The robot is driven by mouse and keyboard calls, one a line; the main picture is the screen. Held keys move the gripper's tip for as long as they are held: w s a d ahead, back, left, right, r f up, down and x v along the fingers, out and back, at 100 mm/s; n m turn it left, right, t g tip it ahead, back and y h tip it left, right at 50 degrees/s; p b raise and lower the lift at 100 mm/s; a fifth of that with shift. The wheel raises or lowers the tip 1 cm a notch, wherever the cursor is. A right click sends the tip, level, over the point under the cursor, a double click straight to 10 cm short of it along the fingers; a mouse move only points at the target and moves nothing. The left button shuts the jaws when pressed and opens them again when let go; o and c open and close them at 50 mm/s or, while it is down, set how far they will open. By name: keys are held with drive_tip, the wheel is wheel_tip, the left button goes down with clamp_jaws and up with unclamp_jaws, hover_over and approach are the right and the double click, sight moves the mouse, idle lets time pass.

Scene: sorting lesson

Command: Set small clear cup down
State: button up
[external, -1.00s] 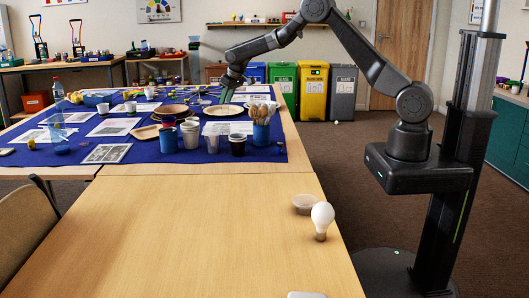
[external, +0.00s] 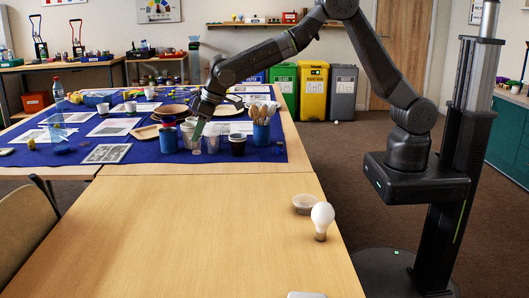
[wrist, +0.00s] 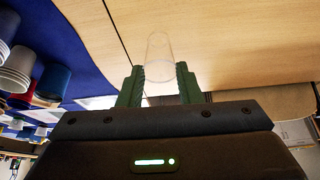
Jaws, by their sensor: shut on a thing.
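The small clear cup (wrist: 159,52) is between the two green fingers of my gripper (wrist: 159,86) in the wrist view, with its far end sticking out past the fingertips. My gripper (external: 198,133) is shut on it. In the external view the clear cup (external: 196,147) shows faintly below the fingers, near the front edge of the blue cloth, between a blue cup (external: 168,141) and a translucent cup (external: 212,140). I cannot tell whether its base touches the cloth.
A dark cup (external: 237,144) and a blue holder with wooden utensils (external: 261,133) stand to the right. Stacked white cups (wrist: 17,68) show at the left in the wrist view.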

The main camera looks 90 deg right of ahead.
drive_tip(key=s+a+n+y+b, duration=0.15)
drive_tip(key=s+a, duration=0.25)
drive_tip(key=a, duration=0.6)
drive_tip(key=s+a+f+n, duration=0.15)
drive_tip(key=s+a, duration=0.35)
drive_tip(key=a, duration=0.5)
drive_tip(key=s+a+n+y+b, duration=0.15)
drive_tip(key=s+a, duration=0.25)
drive_tip(key=a, duration=0.6)
drive_tip(key=s+a+n+g+b, duration=0.1)
drive_tip(key=s+a+n, duration=0.3)
drive_tip(key=s+a, duration=0.8)
drive_tip(key=shift+s+d+f+b, duration=0.1)
drive_tip(key=shift+s+d+f, duration=0.05)
drive_tip(key=shift+f, duration=1.6)
drive_tip(key=shift+s+d+f+b, duration=0.1)
drive_tip(key=shift+s+d+f, duration=0.1)
drive_tip(key=shift+f, duration=1.5)
drive_tip(key=shift+s+d+f+b, duration=0.1)
drive_tip(key=shift+s+f, duration=0.05)
drive_tip(key=shift+f, duration=1.6)
drive_tip(key=shift+f, duration=0.1)
drive_tip(key=o, duration=0.5)
drive_tip(key=shift+f, duration=0.1)
drive_tip(key=o, duration=0.4)
